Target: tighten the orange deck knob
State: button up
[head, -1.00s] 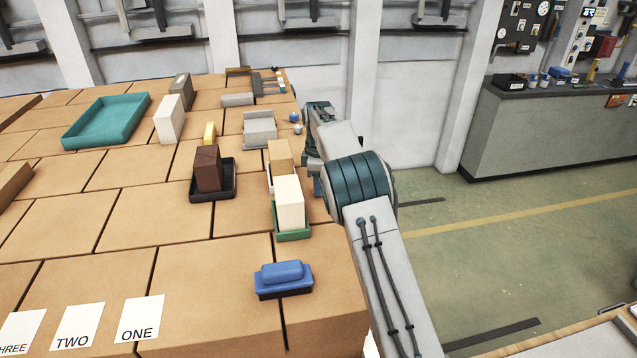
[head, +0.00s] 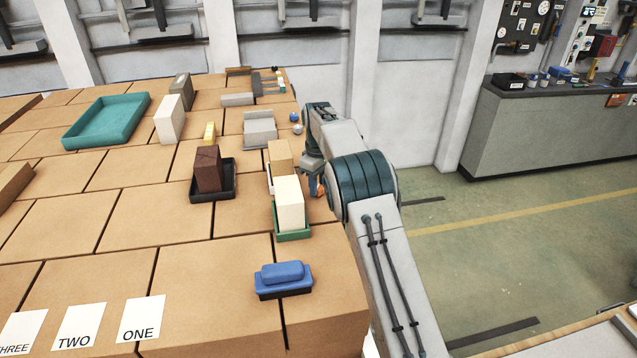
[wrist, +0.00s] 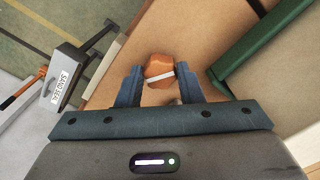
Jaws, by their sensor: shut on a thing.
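The orange deck knob (wrist: 160,68) is a faceted piece with a white stripe across it, between my two fingertips in the wrist view. A small part of it shows in the head view (head: 319,190) at the right edge of the brick deck. My gripper (wrist: 160,76) points down at it and is shut on it, one finger on either side. In the head view my gripper (head: 314,184) is beside the tan and cream blocks. The knob's underside is hidden.
A green tray (head: 292,236) with a cream block (head: 288,203) stands close by; its green rim (wrist: 262,45) lies right of the knob. A tan block (head: 280,155) is behind. A blue-handled object (head: 282,274) sits nearer. Floor lies beyond the deck's right edge.

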jog(key=m, duration=1.1)
jog(key=shift+a, duration=0.1)
jog(key=m, duration=0.4)
jog(key=shift+m, duration=0.3)
jog(key=m, duration=1.3)
jog(key=shift+w+r, duration=0.1)
jog(key=shift+m, duration=0.3)
jog(key=o, duration=1)
jog(key=shift+c, duration=0.2)
